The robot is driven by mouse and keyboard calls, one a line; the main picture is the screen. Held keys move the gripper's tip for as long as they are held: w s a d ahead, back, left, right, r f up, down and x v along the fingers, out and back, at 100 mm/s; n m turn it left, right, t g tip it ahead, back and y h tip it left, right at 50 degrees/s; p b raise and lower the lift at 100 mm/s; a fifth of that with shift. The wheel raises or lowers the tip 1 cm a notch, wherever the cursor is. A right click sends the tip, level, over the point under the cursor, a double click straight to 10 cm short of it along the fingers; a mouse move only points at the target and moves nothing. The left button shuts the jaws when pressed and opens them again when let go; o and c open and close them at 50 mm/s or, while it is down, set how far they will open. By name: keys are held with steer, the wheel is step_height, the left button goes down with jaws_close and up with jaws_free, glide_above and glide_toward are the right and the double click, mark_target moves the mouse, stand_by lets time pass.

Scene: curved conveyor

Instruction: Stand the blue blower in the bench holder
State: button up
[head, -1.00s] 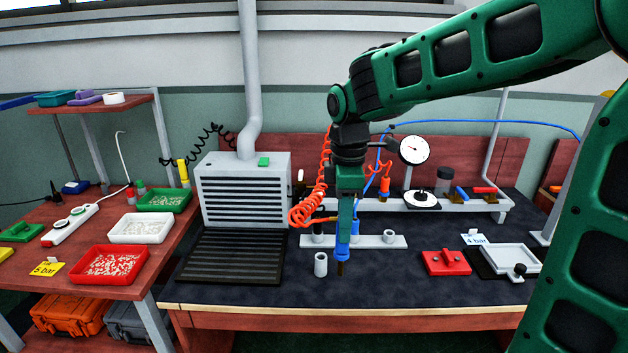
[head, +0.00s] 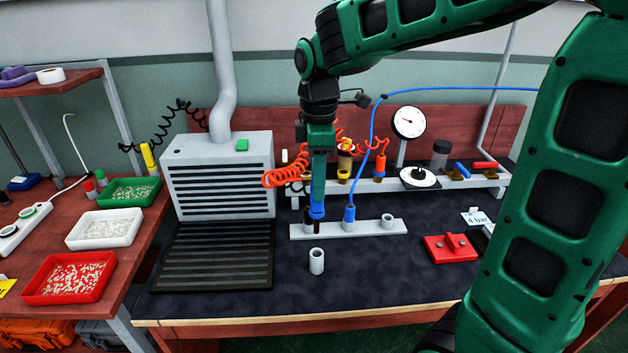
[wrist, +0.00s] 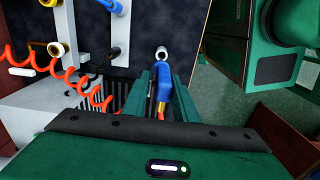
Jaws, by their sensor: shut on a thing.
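The blue blower (head: 317,212) is between the fingers of my gripper (head: 317,203), which is shut on it. It hangs upright with its dark tip down, above the bench, in front of the grey rail in the picture. The bench holder, a small grey open cup (head: 317,262), stands alone on the dark mat, below the blower in the head view. In the wrist view the blower (wrist: 163,85) lies between my fingers (wrist: 163,88), and the cup's rim (wrist: 161,53) shows just beyond its tip. The blower appears apart from the cup; the exact gap cannot be told.
The grey rail (head: 370,229) behind the cup holds another blue tool (head: 349,214). An orange coiled hose (head: 287,176) hangs beside my gripper. A grey vent box (head: 219,172) stands left, a red block (head: 450,248) right. The mat around the cup is clear.

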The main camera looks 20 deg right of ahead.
glide_above(318, 232)
steer(key=shift+w+d+f, duration=0.1)
steer(key=shift+w+f, duration=0.1)
steer(key=shift+f, duration=1.25)
steer(key=shift+w+f, duration=0.15)
steer(key=shift+f, duration=4.8)
steer(key=o, duration=0.9)
steer(key=shift+r, duration=0.1)
step_height(318, 232, up, 11)
steer(key=shift+f, duration=0.2)
steer(key=shift+d, duration=0.1)
